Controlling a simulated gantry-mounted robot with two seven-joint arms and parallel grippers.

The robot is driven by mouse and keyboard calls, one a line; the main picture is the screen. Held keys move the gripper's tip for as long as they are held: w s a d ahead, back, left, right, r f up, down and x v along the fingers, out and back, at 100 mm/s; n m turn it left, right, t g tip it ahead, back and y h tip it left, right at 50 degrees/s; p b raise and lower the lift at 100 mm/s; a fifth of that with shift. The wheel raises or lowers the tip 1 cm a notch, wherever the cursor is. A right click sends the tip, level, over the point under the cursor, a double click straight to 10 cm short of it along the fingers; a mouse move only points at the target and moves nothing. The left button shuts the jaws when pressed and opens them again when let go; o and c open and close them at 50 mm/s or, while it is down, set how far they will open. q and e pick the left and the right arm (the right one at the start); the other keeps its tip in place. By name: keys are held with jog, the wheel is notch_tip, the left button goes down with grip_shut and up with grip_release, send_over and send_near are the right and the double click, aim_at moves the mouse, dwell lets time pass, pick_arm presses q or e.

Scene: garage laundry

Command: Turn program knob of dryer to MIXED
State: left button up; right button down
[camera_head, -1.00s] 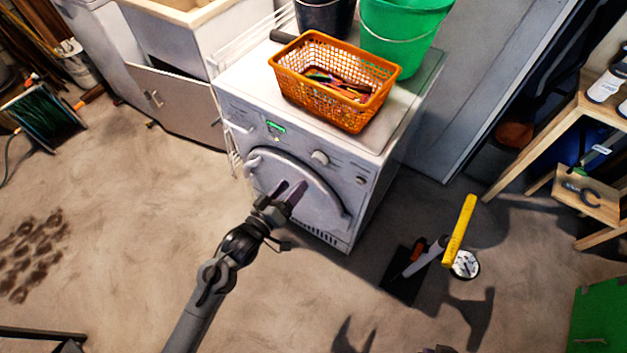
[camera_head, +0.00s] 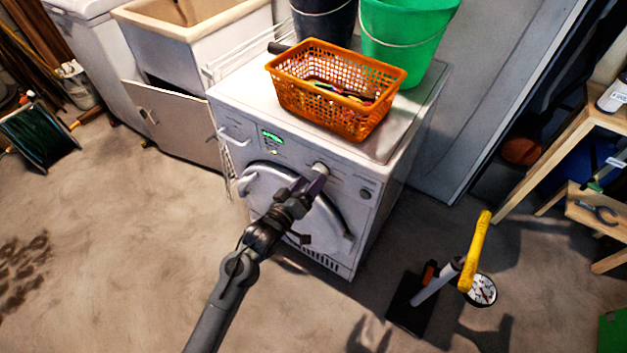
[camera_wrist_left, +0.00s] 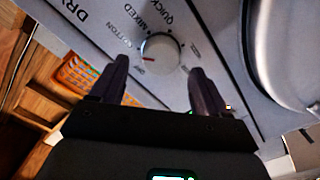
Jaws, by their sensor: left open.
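The white dryer (camera_head: 355,237) stands at the centre of the head view. Its round white program knob (camera_wrist_left: 160,52) shows in the left wrist view, with a red pointer mark near its left side. The labels COTTON, MIXED and QUICK are printed around the knob; the red mark points nearer COTTON than MIXED. My left gripper (camera_wrist_left: 158,92) is open, its two dark fingers on either side below the knob, with no clear contact. In the head view the left gripper (camera_head: 314,178) is in front of the panel and partly covers the knob. My right gripper is not in view.
An orange basket (camera_head: 340,112) of small items, a green bucket (camera_head: 410,40) and a dark bucket (camera_head: 322,22) stand on the dryer. The round door lies just below the panel. A yellow-handled pump (camera_head: 478,250) stands on the floor at right.

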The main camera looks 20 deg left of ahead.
pick_arm(q)
jog(key=shift+b+x, duration=0.35)
jog(key=shift+x, duration=0.95)
jog(key=c, duration=1)
jog(key=shift+r+m+p, duration=0.15)
jog(key=shift+m+p, duration=0.45)
jog(key=shift+p, duration=0.4)
jog(key=m+p, duration=0.3)
jog(key=shift+r+p, duration=0.1)
jog(key=shift+p, duration=0.3)
jog(key=m+p, duration=0.2)
jog(key=m, duration=0.1)
jog(key=shift+d, duration=0.1)
jog(key=shift+f+m+p, duration=0.2)
jog(key=shift+m+p, duration=0.7)
jog(key=shift+m, duration=0.3)
